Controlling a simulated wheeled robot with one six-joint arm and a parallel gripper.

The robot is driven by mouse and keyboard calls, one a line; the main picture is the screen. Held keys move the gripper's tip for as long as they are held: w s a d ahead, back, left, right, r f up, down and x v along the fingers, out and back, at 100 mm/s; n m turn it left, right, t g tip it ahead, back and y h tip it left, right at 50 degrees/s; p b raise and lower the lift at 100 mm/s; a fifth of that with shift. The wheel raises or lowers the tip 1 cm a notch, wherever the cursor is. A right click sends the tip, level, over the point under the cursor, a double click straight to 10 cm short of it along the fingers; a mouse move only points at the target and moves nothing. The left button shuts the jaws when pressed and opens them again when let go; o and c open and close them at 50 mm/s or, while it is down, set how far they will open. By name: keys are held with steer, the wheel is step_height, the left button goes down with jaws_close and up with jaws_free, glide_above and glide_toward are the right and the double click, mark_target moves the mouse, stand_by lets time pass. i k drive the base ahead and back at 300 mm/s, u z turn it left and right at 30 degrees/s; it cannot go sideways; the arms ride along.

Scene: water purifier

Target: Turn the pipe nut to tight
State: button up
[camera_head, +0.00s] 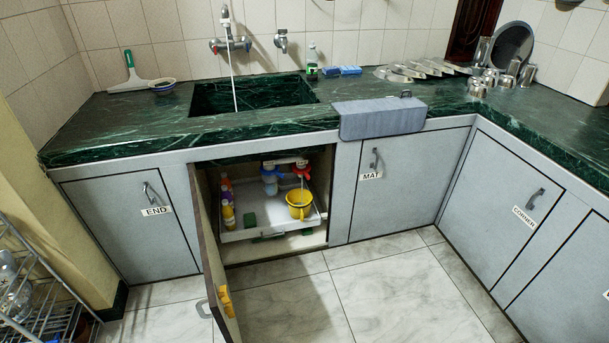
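The cabinet under the sink stands open. Inside it, at the top, are pipe fittings: a red part (302,166), which looks like the pipe nut, and a blue and clear filter-like part (269,179) to its left. A thin pale line runs down from the red part toward a yellow mug (299,204) below it, perhaps dripping water. The nut is too small to tell how tight it is. My gripper is not in view.
The cabinet door (212,262) swings out toward me, with a yellow item on its inner side. Several bottles (227,210) stand left on the white shelf (262,232). Water runs from the tap (229,42) into the sink (251,97). A wire rack (30,290) stands left; the tiled floor (380,285) is clear.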

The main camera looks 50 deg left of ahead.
mark_target(306, 170)
steer(key=u, duration=0.45)
steer(key=i, duration=0.6)
steer(key=u, duration=1.1)
steer(key=i, duration=0.4)
steer(key=u, duration=0.45)
